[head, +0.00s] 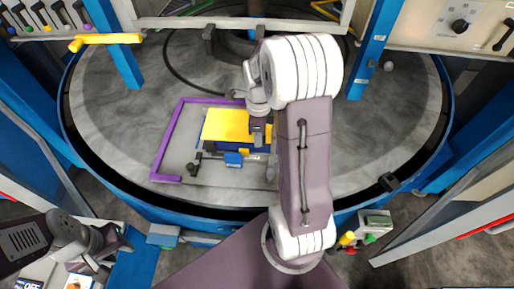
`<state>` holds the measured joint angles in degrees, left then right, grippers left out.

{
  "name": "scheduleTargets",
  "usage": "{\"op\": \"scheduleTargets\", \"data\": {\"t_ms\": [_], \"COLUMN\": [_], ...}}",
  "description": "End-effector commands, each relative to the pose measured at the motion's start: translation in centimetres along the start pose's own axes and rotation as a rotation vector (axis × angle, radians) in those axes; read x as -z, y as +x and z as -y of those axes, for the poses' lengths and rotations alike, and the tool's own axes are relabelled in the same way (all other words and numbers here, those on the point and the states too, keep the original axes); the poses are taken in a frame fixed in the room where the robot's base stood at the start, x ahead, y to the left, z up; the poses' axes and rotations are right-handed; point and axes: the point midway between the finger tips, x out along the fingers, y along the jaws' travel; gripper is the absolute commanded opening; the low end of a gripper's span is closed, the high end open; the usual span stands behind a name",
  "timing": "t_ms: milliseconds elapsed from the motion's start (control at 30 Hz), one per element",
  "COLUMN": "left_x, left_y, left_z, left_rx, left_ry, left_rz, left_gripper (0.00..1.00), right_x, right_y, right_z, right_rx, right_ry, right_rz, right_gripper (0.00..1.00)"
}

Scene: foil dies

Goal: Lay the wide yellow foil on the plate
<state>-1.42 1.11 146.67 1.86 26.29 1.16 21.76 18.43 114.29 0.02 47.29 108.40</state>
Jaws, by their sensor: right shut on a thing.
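The wide yellow foil (225,124) is a flat yellow sheet over the grey plate (178,150), which has a purple edge strip along its left and back. A dark blue edge shows under the foil's front and left; I cannot tell whether the foil touches what is below it. My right gripper (258,136) is at the foil's right side, shut on it, and my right arm hides the plate's right part. My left gripper (112,241) is off the turntable at the lower left, apart from the foil; its finger opening is unclear.
The plate lies on a round grey turntable (110,120) with a blue rim. A small blue block (233,159) and a dark clamp (194,168) stand at the plate's front. Blue posts (372,50) and a pale crossbar stand behind. The turntable's left side is clear.

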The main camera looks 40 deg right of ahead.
Motion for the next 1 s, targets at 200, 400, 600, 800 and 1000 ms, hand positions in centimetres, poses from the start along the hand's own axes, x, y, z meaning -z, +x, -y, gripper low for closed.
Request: {"op": "scheduleTargets", "data": {"t_ms": [200,400,600,800,1000], "left_x": [-0.1,-0.5,-0.4,-0.4,-0.4], "left_y": [1.2,4.6,4.0,4.2,4.2], "left_z": [0.0,0.1,0.1,0.1,0.1], "left_rx": [0.000,0.000,0.000,0.000,0.000], "left_ry": [0.000,0.000,0.000,0.000,0.000], "left_rz": [-0.001,0.000,0.000,0.000,0.000], "left_gripper": [0.36,0.36,0.36,0.36,0.36], "right_x": [-0.1,-0.1,-0.1,-0.1,-0.1], "right_y": [1.2,4.5,3.9,4.3,4.3], "right_z": [0.1,0.1,0.1,0.1,0.1], "right_rx": [0.002,0.002,0.002,0.001,0.001], "right_ry": [0.000,-0.001,-0.001,-0.001,-0.001], "right_rz": [0.001,0.001,0.001,0.000,0.000], "right_gripper": [0.00,0.00,0.00,0.18,0.34]}}
